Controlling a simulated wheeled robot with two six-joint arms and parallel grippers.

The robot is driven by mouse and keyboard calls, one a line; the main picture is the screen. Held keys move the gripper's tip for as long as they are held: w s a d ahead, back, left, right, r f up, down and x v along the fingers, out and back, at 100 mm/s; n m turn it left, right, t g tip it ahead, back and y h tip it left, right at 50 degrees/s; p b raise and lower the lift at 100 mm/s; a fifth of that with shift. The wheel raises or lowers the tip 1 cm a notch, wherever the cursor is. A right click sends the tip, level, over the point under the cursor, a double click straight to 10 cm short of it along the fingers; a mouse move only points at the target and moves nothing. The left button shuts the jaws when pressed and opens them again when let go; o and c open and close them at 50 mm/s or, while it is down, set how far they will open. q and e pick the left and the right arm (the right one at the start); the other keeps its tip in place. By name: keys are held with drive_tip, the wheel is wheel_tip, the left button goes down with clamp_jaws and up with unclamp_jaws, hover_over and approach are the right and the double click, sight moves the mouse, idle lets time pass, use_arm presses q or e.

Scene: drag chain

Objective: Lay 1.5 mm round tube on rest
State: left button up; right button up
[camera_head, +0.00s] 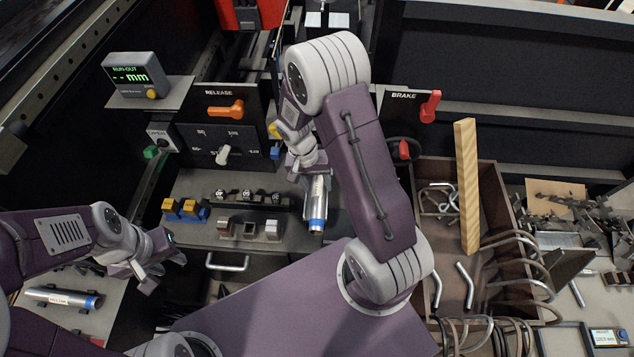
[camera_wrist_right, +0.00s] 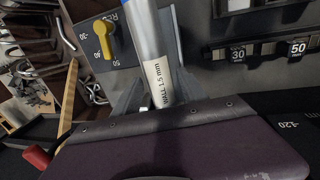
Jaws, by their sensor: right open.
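A round metal tube (camera_head: 317,205) with a blue band and a white label hangs below my right gripper (camera_head: 306,165) in the head view. In the right wrist view the tube (camera_wrist_right: 152,45) reads "WALL 1.5 mm" and lies between the grey fingers of the right gripper (camera_wrist_right: 155,95). The right jaws are open; contact with the tube cannot be told. My left gripper (camera_head: 162,272) has its fingertips apart and is empty at the lower left. A second labelled tube (camera_head: 62,297) with a blue end lies left of it. I cannot tell which part is the rest.
A panel with an orange release lever (camera_head: 226,109) and a readout (camera_head: 136,75) stand at the left back. Blue-and-yellow blocks (camera_head: 184,208) and small metal blocks (camera_head: 248,229) sit before it. A wooden bin (camera_head: 497,215) with bent tubes and a plank (camera_head: 467,185) stands right.

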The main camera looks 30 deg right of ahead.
drive_tip(key=shift+w+a, duration=0.1)
drive_tip(key=shift+w, duration=0.05)
idle(0.3)
drive_tip(key=shift+w+r, duration=0.1)
drive_tip(key=shift+r, duration=0.3)
wheel_tip(320, 180, up, 8)
drive_tip(key=a, duration=0.1)
drive_tip(key=shift+w+a, duration=0.25)
drive_tip(key=shift+w, duration=0.1)
drive_tip(key=shift+s, duration=0.1)
